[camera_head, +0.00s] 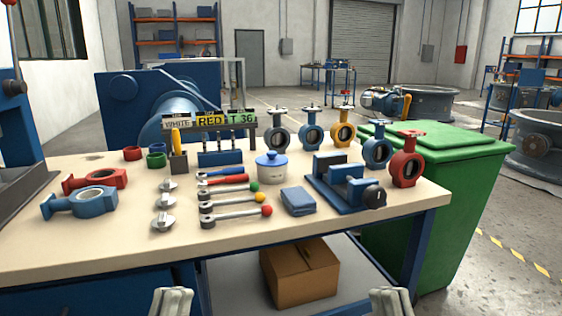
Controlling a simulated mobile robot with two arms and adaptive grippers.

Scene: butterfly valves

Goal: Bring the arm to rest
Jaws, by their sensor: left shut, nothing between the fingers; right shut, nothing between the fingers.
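My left gripper (170,302) shows at the bottom edge, in front of the table's near edge and left of centre. My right gripper (391,302) shows at the bottom edge, right of centre. Both are shut and hold nothing. Only their upper ends are in view; the arms behind them are out of the picture. Neither touches anything that I can see. The workbench (110,245) stands beyond them with several butterfly valves on it, among them a blue valve body (80,203) and a red one (95,180) lying at the left.
Several valves stand upright along the back right. A cardboard box (300,272) sits underneath. A green bin (455,185) stands at the right.

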